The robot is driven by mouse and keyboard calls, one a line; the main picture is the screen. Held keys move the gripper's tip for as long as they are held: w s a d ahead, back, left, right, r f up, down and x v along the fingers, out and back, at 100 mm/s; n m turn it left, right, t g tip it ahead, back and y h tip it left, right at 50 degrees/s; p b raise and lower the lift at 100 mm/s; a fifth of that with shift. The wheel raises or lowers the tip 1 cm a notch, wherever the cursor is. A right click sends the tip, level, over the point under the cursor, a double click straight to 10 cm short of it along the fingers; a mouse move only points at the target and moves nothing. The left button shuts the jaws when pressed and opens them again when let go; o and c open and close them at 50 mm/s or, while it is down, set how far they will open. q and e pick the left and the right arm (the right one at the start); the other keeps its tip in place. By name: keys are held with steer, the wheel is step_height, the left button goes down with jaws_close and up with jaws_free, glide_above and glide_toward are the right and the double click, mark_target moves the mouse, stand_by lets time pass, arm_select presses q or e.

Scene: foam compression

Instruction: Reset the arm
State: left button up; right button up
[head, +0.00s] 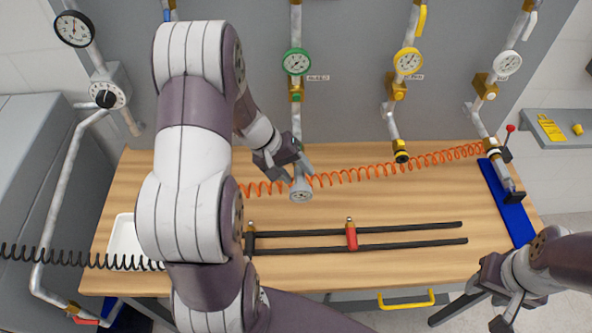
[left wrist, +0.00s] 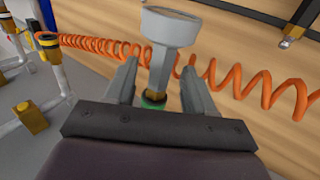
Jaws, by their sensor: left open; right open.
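My left gripper (head: 291,170) is over the back middle of the wooden table. Its jaws are open, with a grey round-ended fitting (head: 301,190) at the fingertips. In the left wrist view the fitting (left wrist: 171,27) stands between the two spread fingers (left wrist: 155,75), with a brass and green part below it. Contact cannot be told. My right gripper (head: 487,293) is at the table's front right corner, open, with nothing seen in it.
An orange coiled hose (head: 365,169) runs across the table (head: 400,204). Two black rails (head: 400,229) carry a red-handled piece (head: 351,236). A blue strip (head: 508,205) lies at right, a white tray (head: 123,238) at left. Pipes with gauges (head: 297,62) line the back wall.

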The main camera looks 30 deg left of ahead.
arm_select(q)
steer(key=v, duration=1.2)
steer(key=s+f+n+g+y+b, duration=0.1)
steer(key=s+f+g+y, duration=0.15)
steer(key=s+f, duration=0.2)
steer(key=s+d+f+m+y+b, duration=0.1)
steer(key=d+f+m+b, duration=0.1)
steer(key=d, duration=0.4)
steer(key=s+d+f+m+y+b, duration=0.1)
steer(key=s+d+f+m, duration=0.1)
steer(key=d+m, duration=0.3)
steer(key=shift+d+f+m+t+b, duration=0.15)
steer(key=shift+d+m+t+b, duration=0.2)
steer(key=shift+d, duration=0.5)
steer(key=shift+d+y, duration=0.1)
steer(key=shift+y, duration=0.15)
